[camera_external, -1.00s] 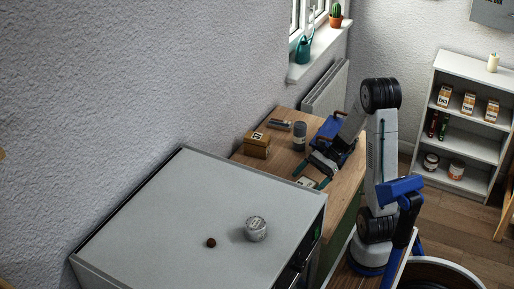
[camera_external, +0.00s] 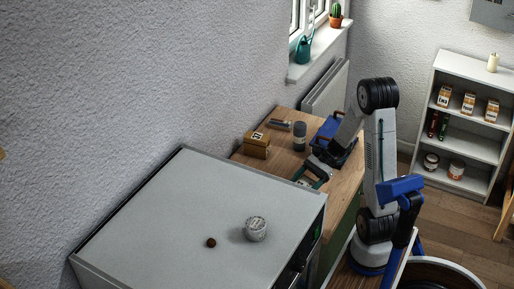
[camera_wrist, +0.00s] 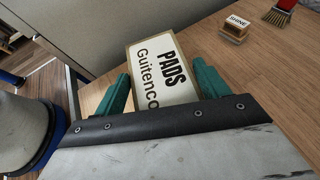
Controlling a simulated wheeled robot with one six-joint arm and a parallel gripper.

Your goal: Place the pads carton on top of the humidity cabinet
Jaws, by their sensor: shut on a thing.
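In the external view my gripper (camera_external: 312,176) is at the near part of the bench, and the carton is mostly hidden by the fingers. The humidity cabinet (camera_external: 165,215) is the large grey box in the foreground, to the left of my gripper. Its flat top carries a pale round jar (camera_external: 256,229) and a small brown ball (camera_external: 211,243).
On the bench (camera_external: 342,184) stand a brown labelled box (camera_external: 257,146) and a grey cylinder (camera_external: 299,136). The wrist view shows a block marked SHINE (camera_wrist: 236,27) and a red-handled brush (camera_wrist: 281,13). The left and back of the cabinet top are clear.

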